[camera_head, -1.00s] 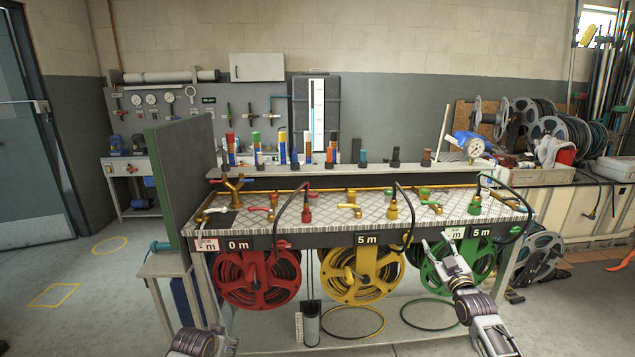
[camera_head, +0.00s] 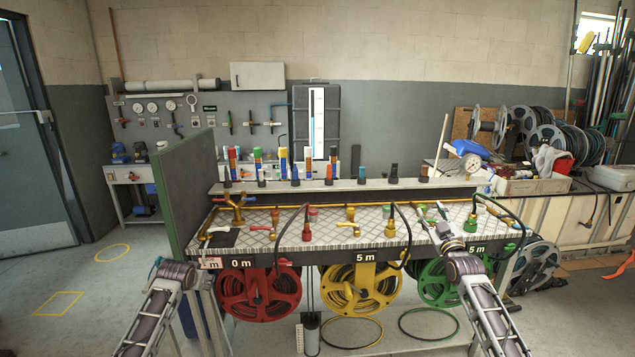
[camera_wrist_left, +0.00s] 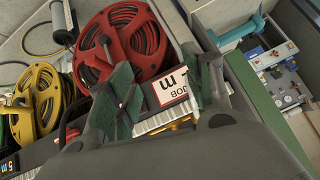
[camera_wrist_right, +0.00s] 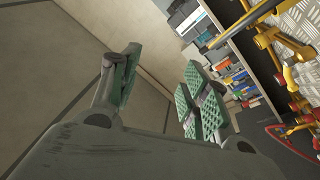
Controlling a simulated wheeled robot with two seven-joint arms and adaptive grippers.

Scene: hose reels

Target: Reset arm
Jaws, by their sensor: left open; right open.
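My left arm (camera_head: 160,305) rises from the bottom left in the head view, beside the bench's left front corner. Its gripper is hard to make out there. In the left wrist view the left gripper (camera_wrist_left: 165,78) is open and empty, with a white JOB card (camera_wrist_left: 170,88) and the red reel (camera_wrist_left: 125,45) beyond its fingers. My right arm (camera_head: 490,310) comes up at the right. Its gripper (camera_head: 431,210) is open over the bench's right part, seen in front of the green-handled valves. The right wrist view shows the open right gripper (camera_wrist_right: 163,65) with nothing between its fingers.
The bench (camera_head: 340,236) carries valves, hoses and a shelf (camera_head: 350,186) of coloured nozzles. Red (camera_head: 258,292), yellow (camera_head: 358,290) and green (camera_head: 445,283) reels hang below it. A green-edged panel (camera_head: 185,190) stands at the left. Floor at the left is open.

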